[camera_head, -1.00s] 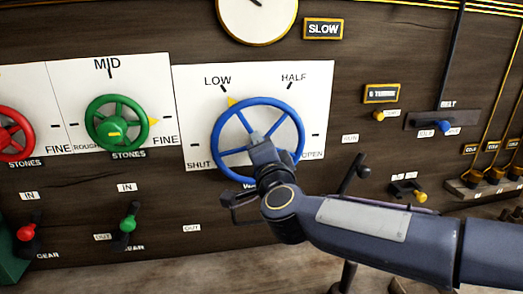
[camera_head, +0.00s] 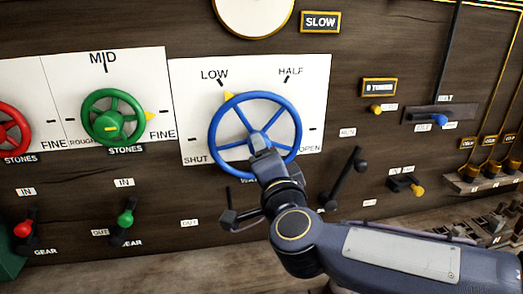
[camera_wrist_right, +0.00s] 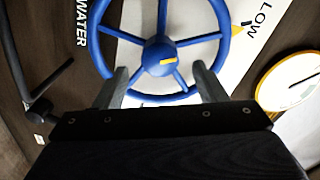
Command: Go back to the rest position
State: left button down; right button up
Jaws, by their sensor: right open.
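My right gripper (camera_head: 259,146) comes in from the lower right and is in front of the blue water handwheel (camera_head: 297,125). In the right wrist view its two fingers (camera_wrist_right: 163,82) are spread apart with nothing between them. The wheel's hub (camera_wrist_right: 160,57) and lower rim show just beyond the fingertips; I cannot tell whether they touch. The wheel's yellow pointer (camera_head: 229,97) sits by the LOW mark. My left gripper is not in view.
A green wheel (camera_head: 113,117) and a red wheel (camera_head: 12,130) are on the panel to the left. A dark lever (camera_head: 344,180) stands right of my wrist. Red (camera_head: 24,229) and green gear levers (camera_head: 126,218) are at lower left. A wooden floor lies below.

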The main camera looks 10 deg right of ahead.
jog(key=shift+s, duration=0.55)
jog(key=s+d+f+n+g+y, duration=0.1)
jog(key=s+d+f+n+g, duration=0.2)
jog(key=s+f, duration=0.4)
jog(key=s+d+f+n+g+y+p, duration=0.1)
jog(key=s+d+f+n+g, duration=0.2)
jog(key=s+f+n+g, duration=0.2)
jog(key=s+d+f+n+g+y+p, duration=0.1)
jog(key=s+d+f+n+g, duration=0.2)
jog(key=s+f, duration=0.5)
jog(key=s+n+g, duration=0.1)
jog(key=s, duration=0.2)
jog(key=shift+d+f+g+y, duration=0.2)
jog(key=shift+f+g+y, duration=0.1)
jog(key=shift+f+y, duration=0.1)
dwell(4.0)
